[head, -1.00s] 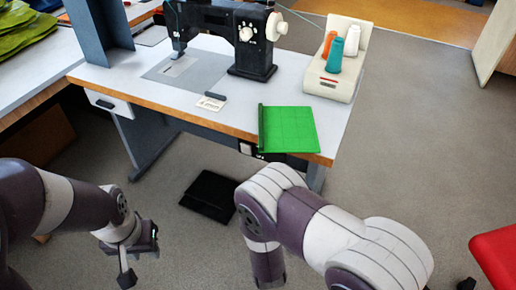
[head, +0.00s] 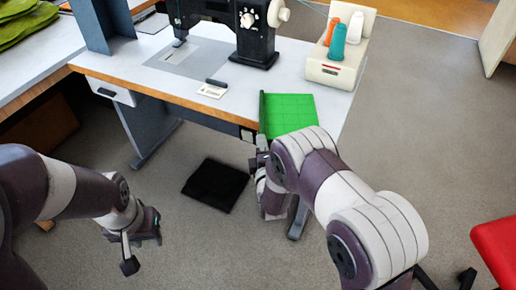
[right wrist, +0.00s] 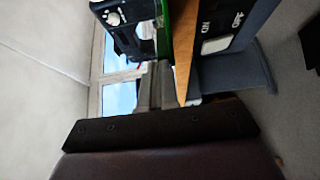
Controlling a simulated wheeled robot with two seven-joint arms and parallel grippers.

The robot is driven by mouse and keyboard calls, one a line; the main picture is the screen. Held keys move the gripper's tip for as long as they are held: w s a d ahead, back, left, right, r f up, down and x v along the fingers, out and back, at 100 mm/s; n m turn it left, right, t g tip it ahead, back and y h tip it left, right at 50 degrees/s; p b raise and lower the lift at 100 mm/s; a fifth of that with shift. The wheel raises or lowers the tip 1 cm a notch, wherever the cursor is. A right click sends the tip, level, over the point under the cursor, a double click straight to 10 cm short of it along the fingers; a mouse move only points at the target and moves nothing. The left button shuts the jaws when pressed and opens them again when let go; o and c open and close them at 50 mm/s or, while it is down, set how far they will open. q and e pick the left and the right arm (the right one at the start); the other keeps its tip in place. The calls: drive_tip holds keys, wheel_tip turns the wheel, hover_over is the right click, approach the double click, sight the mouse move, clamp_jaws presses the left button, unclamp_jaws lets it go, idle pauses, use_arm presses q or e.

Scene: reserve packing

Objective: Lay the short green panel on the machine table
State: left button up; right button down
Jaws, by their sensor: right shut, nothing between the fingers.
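A green panel with a faint grid (head: 291,110) lies at the front right corner of the machine table (head: 235,107), with a dark raised strip along its left edge. My right arm covers its near part in the head view. My right gripper (head: 262,158) is shut and empty at the table's front edge, close to the panel's near left corner; contact cannot be told. In the right wrist view its fingers (right wrist: 154,85) point at the table edge, and a green strip of the panel (right wrist: 184,30) shows beyond. My left gripper (head: 143,243) is open and empty over the floor.
A black sewing machine (head: 255,38) stands at the back of the table. A cream thread stand (head: 337,70) with spools is behind the panel. A small white card (head: 212,91) lies left of it. A black pedal (head: 215,185) is on the floor, and a red seat (head: 497,250) at right.

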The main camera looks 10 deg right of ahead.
sight(273, 136)
drive_tip(key=w+d+b, duration=0.1)
drive_tip(key=w+d, duration=0.2)
drive_tip(key=shift+w+d+f, duration=0.1)
drive_tip(key=shift+w+d, duration=0.2)
drive_tip(key=shift+d, duration=0.1)
drive_tip(key=shift+w+d, duration=0.15)
drive_tip(key=shift+w, duration=0.05)
drive_tip(key=shift+b, duration=0.3)
